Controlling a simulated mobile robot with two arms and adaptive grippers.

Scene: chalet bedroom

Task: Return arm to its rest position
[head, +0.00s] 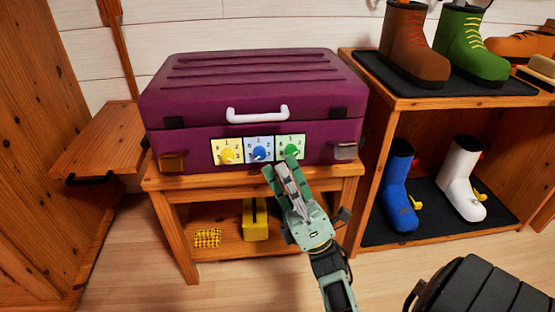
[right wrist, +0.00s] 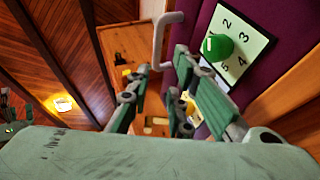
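The blue dial (head: 259,152) and yellow dial (head: 228,154) sit left of the green one. My left gripper is not in the head view.
The suitcase lies closed on a wooden bench (head: 180,182), with a yellow box (head: 254,220) on its lower shelf. At right a wooden shelf (head: 376,185) holds boots. A wooden ledge (head: 105,140) is at left. Floor (head: 150,275) shows in front of the bench.

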